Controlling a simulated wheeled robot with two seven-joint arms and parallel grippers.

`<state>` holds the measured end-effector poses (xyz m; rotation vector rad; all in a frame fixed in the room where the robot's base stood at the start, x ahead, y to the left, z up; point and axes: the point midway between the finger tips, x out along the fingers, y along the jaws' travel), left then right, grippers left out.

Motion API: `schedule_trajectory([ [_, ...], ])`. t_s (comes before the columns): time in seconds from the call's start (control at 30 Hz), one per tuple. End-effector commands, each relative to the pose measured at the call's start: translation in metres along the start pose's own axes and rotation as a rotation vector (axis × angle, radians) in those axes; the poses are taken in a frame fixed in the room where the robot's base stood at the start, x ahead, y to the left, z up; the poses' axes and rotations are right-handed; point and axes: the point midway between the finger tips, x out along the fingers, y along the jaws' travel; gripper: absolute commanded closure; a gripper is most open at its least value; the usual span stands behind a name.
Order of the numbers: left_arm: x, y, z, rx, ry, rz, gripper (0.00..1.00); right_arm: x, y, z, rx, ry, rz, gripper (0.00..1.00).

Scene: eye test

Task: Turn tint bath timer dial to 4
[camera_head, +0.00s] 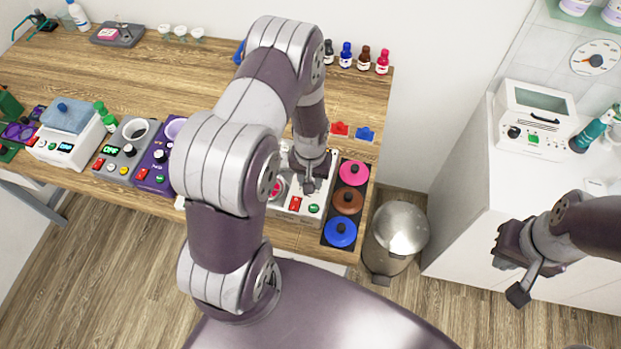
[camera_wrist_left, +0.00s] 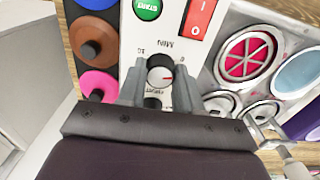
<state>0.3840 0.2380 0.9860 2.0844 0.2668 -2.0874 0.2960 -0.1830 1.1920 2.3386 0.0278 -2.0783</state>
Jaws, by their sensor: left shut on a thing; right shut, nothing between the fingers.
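The tint bath (camera_head: 284,213) is a white unit at the front right of the wooden table, partly hidden by my left arm. Its panel shows in the left wrist view with a green START button (camera_wrist_left: 148,9), a red rocker switch (camera_wrist_left: 198,18) and the timer dial (camera_wrist_left: 160,74). The dial has a pale grey face and a red pointer line toward the picture's right; the scale numbers are partly covered. My left gripper (camera_head: 309,186) is shut on this dial, a finger on either side. My right gripper (camera_head: 506,262) is shut and empty, off to the right, away from the table.
A dark rack with pink, brown and blue lidded pots (camera_head: 347,202) stands close right of the tint bath. Other devices with dials (camera_head: 130,150) line the table's front to the left. A metal bin (camera_head: 398,235) and a white counter (camera_head: 470,190) are to the right.

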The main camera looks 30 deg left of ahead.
Motion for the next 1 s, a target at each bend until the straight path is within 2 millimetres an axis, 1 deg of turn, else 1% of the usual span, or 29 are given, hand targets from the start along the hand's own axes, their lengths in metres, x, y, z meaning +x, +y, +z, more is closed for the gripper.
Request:
schedule_trajectory([
  [1.0,-0.001,0.000,-0.002,0.954,0.005,-0.002,0.96,0.013,0.000,0.002,0.000,0.000,0.000,1.00],
])
